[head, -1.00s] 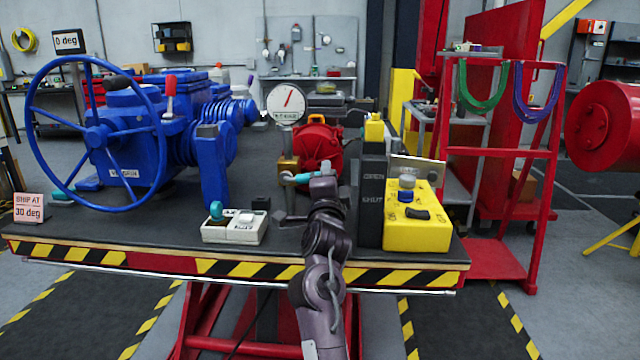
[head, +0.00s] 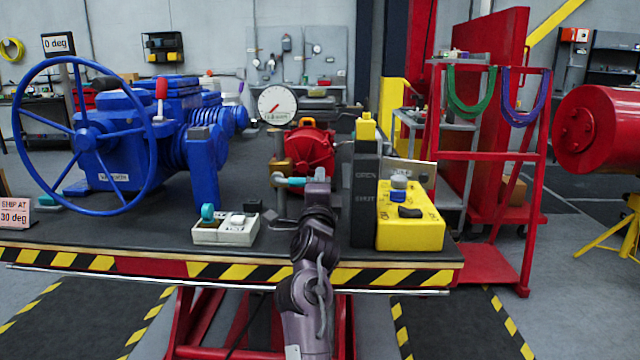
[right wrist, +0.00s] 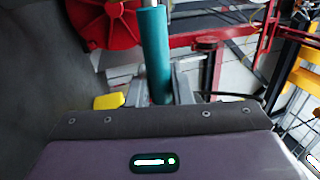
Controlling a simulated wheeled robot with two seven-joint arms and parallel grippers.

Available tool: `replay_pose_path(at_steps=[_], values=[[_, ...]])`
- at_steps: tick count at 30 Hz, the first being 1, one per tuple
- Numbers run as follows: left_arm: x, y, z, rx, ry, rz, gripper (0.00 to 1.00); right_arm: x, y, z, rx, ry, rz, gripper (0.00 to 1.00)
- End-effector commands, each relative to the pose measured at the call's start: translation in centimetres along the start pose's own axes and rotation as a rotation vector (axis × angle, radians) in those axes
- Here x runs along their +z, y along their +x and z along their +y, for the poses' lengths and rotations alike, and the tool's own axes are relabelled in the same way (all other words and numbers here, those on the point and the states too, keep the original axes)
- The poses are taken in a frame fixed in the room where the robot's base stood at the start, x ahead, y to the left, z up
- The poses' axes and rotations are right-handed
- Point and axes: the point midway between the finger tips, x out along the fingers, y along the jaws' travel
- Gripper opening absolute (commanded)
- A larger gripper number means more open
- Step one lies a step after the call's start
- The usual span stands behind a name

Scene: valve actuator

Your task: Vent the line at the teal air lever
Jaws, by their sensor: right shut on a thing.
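The teal air lever (head: 291,182) lies roughly level beside the brass fitting (head: 281,170) in front of the red round housing. My right gripper (head: 318,184) is at the lever's right end, shut on it. My left gripper is out of view.
A yellow control box (head: 410,222) stands close right of my gripper, beside a dark upright block (head: 364,200). A white switch box (head: 225,229) sits to the left at the front edge. The blue actuator with its handwheel (head: 84,136) fills the left.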

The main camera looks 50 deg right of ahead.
Motion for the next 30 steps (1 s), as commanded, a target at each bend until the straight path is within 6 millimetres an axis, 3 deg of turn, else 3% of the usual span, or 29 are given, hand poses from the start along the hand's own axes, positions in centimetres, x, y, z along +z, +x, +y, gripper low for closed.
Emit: replay_pose_path(at_steps=[1,5,13,17,20,30], values=[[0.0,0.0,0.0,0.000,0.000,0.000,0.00,0.1,0.1,-0.2,-0.005,0.003,-0.003,0.23],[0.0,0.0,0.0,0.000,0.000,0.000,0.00,0.1,0.1,-0.2,-0.003,0.002,-0.002,0.40],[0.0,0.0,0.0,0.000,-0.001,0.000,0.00,0.1,0.0,-0.1,-0.002,0.000,-0.001,0.40],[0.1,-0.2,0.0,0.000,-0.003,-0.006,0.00,0.1,0.3,-1.1,-0.004,0.001,-0.001,0.40],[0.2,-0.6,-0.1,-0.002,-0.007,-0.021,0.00,0.1,0.7,-2.7,-0.005,0.003,0.000,0.40],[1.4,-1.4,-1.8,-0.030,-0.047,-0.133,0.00,0.2,2.9,-10.9,-0.009,0.004,0.000,0.40]])
